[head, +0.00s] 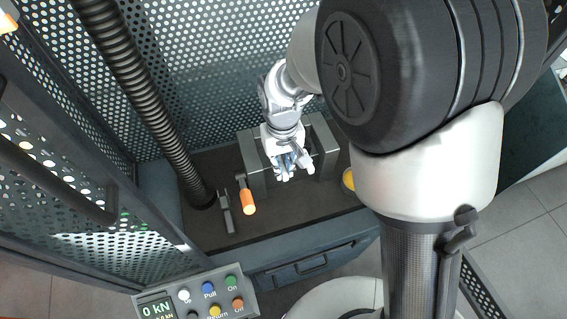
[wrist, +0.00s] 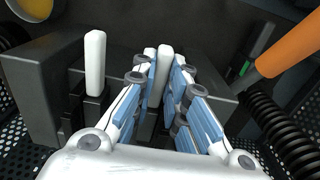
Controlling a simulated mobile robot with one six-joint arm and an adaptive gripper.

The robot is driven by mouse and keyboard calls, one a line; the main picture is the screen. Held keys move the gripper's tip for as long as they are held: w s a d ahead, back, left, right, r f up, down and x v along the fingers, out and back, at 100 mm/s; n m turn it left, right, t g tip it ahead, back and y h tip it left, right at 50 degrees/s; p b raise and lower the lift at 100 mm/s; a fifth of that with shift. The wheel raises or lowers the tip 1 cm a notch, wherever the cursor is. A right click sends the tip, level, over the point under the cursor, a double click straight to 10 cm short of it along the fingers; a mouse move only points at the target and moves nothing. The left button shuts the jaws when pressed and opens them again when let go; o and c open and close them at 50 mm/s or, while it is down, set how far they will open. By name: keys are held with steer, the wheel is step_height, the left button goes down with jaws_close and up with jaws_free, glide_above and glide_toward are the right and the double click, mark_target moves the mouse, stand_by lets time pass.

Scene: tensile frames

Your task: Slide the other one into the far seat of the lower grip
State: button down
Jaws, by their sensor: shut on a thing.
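The lower grip is a grey metal block (head: 320,135) with a slot between two upright sides, on the dark bed of the frame. It also shows in the wrist view (wrist: 45,85). My gripper (head: 291,168) is over the middle of the grip, pointing down. In the wrist view its blue-padded fingers (wrist: 163,85) are shut on a pale upright piece (wrist: 163,58). The held piece's lower end is hidden between the fingers, so I cannot tell how deep it sits. A second pale piece (wrist: 95,62) stands upright at the grip's left side in the wrist view, apart from my fingers.
An orange-handled tool (head: 248,202) and a slim grey tool (head: 227,212) lie left of the grip. A yellow round thing (head: 348,180) is at its right. A ribbed column (head: 140,85) and perforated guards (head: 215,60) close in the space. A button panel (head: 200,297) stands in front.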

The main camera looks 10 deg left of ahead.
steer(key=c, duration=1.5)
jaws_free()
step_height(320, 180, up, 12)
steer(key=shift+r, duration=0.1)
